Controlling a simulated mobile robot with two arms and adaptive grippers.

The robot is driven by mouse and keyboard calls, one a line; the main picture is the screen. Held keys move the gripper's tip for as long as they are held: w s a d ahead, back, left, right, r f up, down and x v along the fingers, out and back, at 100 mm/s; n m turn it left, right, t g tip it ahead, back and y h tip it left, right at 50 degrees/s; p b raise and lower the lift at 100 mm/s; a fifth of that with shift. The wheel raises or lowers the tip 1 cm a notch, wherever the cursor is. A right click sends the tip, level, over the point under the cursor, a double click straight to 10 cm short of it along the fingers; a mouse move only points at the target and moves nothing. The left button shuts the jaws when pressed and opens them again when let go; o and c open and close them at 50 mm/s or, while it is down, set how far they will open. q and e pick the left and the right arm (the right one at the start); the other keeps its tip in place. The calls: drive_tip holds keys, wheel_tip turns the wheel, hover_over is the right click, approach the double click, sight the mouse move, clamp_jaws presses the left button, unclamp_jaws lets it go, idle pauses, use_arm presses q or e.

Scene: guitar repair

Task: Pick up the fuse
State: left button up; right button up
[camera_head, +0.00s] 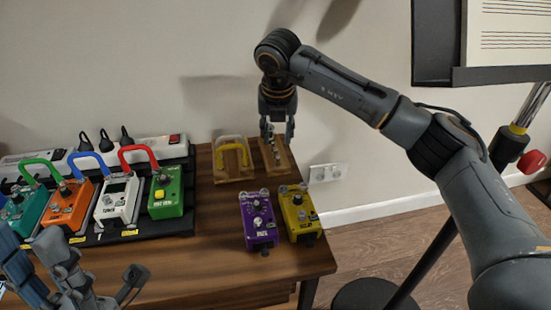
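My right gripper (277,136) points straight down over a small wooden holder (286,169) at the back right of the table. Its two fingers are apart, and nothing shows gripped between them. Small dark and metallic pieces (276,152) are in the holder just below the fingertips. They may be the fuses, but they are too small and partly covered to tell apart. I cannot tell whether the fingertips touch them. My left gripper (104,296) is at the bottom left in front of the pedalboard, with its fingers spread and empty.
A second wooden holder (233,178) with a yellow cable stands left of it. Purple (258,222) and yellow (298,214) pedals stand in front. A pedalboard (118,234) with several cabled pedals and a power strip (170,150) fill the left. The front middle tabletop is bare.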

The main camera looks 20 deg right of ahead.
sight(275, 150)
drive_tip(key=b+x, duration=0.2)
drive_tip(key=x, duration=0.3)
drive_tip(key=shift+s+a+f, duration=0.1)
drive_tip(key=shift+a+f, duration=0.05)
drive_tip(key=shift+a, duration=0.05)
drive_tip(key=shift+c, duration=0.4)
clamp_jaws()
